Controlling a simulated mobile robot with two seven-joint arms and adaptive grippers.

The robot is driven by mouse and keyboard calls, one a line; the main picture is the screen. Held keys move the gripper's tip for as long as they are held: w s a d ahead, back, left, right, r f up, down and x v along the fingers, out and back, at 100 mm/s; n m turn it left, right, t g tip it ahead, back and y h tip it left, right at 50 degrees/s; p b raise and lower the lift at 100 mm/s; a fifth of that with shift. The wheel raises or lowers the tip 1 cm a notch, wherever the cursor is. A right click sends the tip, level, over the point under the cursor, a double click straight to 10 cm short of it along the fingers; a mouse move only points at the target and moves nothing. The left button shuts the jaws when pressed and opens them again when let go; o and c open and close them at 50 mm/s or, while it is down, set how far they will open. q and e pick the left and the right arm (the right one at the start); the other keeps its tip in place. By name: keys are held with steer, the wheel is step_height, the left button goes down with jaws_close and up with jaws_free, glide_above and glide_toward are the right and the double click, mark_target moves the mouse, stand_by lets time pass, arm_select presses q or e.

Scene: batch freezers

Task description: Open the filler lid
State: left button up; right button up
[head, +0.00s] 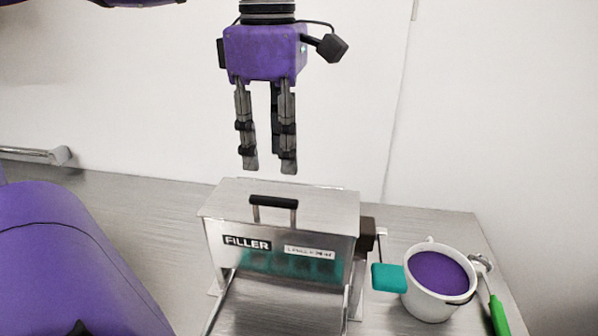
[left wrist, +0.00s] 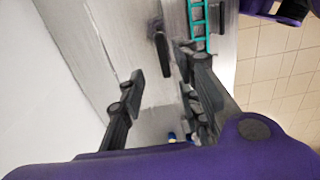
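The filler (head: 280,225) is a metal box on the counter with a "FILLER" label on its front. Its flat lid (head: 325,200) is shut, with a black bar handle (head: 273,202) near the front edge. The handle also shows as a dark bar in the left wrist view (left wrist: 162,52). My left gripper (head: 268,168) points straight down above the lid, a little behind the handle in the picture. Its fingers are spread and empty, apart from the handle; they also show spread in the left wrist view (left wrist: 165,85). My right gripper is not visible.
A white bucket (head: 428,303) with purple content stands right of the filler. A teal grip (head: 389,278) sticks out beside it, and a green-handled tool (head: 498,315) lies farther right. The counter (head: 150,210) is clear left of the filler. A white wall is behind.

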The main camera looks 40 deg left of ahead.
mark_target(274, 199)
arm_select(q)
steer(key=shift+s+f, duration=0.2)
steer(key=shift+f, duration=0.2)
step_height(274, 199, down, 7)
steer(key=shift+s+a+r, duration=0.1)
steer(key=shift+s+r, duration=0.05)
steer(key=shift+r, duration=0.05)
jaws_close()
